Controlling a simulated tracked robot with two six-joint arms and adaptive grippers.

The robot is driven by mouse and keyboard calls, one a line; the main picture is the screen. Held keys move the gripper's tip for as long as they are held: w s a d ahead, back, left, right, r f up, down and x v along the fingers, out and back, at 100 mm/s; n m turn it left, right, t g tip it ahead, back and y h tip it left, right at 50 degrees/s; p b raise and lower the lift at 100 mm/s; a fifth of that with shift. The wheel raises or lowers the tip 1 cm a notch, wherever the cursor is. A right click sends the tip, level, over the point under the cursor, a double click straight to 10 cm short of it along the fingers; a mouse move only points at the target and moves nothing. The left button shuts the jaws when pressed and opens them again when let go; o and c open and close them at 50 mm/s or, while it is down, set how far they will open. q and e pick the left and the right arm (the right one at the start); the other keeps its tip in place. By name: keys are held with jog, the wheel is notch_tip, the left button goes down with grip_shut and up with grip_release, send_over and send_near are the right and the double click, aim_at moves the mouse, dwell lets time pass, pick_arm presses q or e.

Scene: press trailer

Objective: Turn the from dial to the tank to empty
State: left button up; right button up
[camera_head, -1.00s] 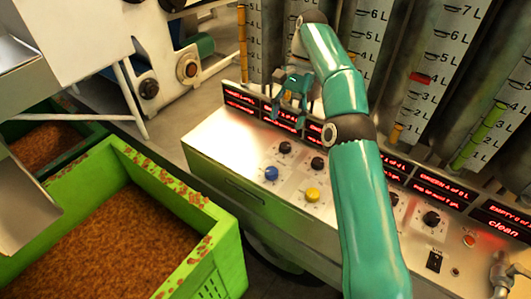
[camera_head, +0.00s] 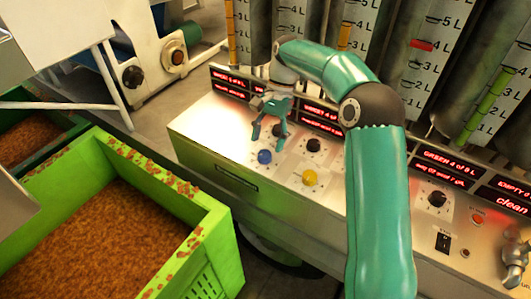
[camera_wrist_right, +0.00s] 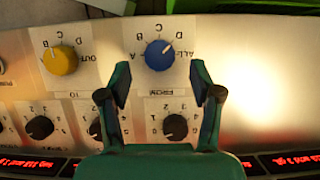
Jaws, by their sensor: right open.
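The from dial is a blue knob (camera_head: 265,156) on the sloping metal panel. In the right wrist view the blue dial (camera_wrist_right: 159,54) has the letters A, B, C, D and ALL around it and an upside-down FROM label beside it. Its white mark seems to point to the upper right of that picture, near D. My right gripper (camera_head: 268,143) is open and empty, just above and behind the blue dial. In the wrist view its fingertips (camera_wrist_right: 160,78) are spread either side of the dial's near edge, apart from it. My left gripper is out of view.
A yellow dial (camera_head: 310,177), labelled TO, sits beside the blue one. Black knobs (camera_head: 313,145) line the panel behind them. Red-text displays (camera_head: 320,118) and graduated tanks (camera_head: 420,70) stand at the back. A green crate (camera_head: 215,232) is at the left.

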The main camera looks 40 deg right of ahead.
aim_at(265, 153)
jog(key=shift+x, duration=1.9)
